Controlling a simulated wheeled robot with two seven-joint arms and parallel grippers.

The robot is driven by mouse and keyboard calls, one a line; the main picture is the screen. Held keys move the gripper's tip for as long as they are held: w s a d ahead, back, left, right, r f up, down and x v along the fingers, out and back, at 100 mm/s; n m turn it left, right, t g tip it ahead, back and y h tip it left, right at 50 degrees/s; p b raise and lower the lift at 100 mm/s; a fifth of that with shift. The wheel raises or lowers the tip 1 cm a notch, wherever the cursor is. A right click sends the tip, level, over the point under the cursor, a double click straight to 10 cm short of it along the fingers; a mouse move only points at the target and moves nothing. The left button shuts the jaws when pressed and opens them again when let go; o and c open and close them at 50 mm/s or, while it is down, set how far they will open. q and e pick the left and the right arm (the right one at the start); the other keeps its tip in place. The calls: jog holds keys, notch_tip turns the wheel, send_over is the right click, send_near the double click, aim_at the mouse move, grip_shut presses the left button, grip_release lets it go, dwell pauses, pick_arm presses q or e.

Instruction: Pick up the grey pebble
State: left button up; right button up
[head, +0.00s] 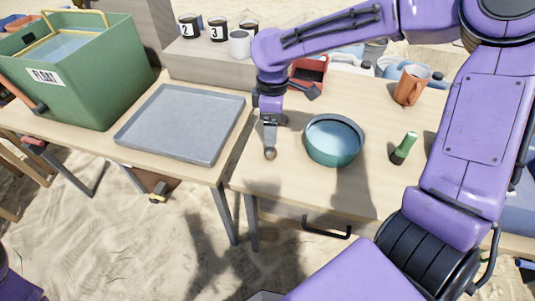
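A small, round grey-brown pebble (270,154) shows at the tips of my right gripper (270,148), near the left edge of the right-hand table. The gripper points down and is seen nearly edge-on, so I cannot tell whether its fingers are closed on the pebble or around it. I also cannot tell whether the pebble rests on the table or is just above it. My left gripper is not in view.
A teal bowl (333,158) and a green-and-black brush-like object (404,148) stand to the right. A red container (309,74) is behind the gripper. A grey tray (183,124) and green FLOAT bin (100,85) are left, numbered cups (218,31) at the back.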

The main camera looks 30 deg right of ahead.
aim_at(272, 150)
jog(key=shift+s+f, duration=0.2)
jog(key=shift+f, duration=1)
jog(key=f, duration=0.1)
jog(key=f+b, duration=0.1)
jog(key=f, duration=0.1)
jog(key=f+b, duration=0.1)
jog(key=f, duration=0.1)
jog(key=shift+s+a+f, duration=0.2)
jog(key=shift+s+a, duration=0.05)
jog(key=shift+a, duration=0.05)
jog(key=shift+r, duration=0.1)
jog(key=shift+c, duration=0.4)
jog(key=c, duration=1.1)
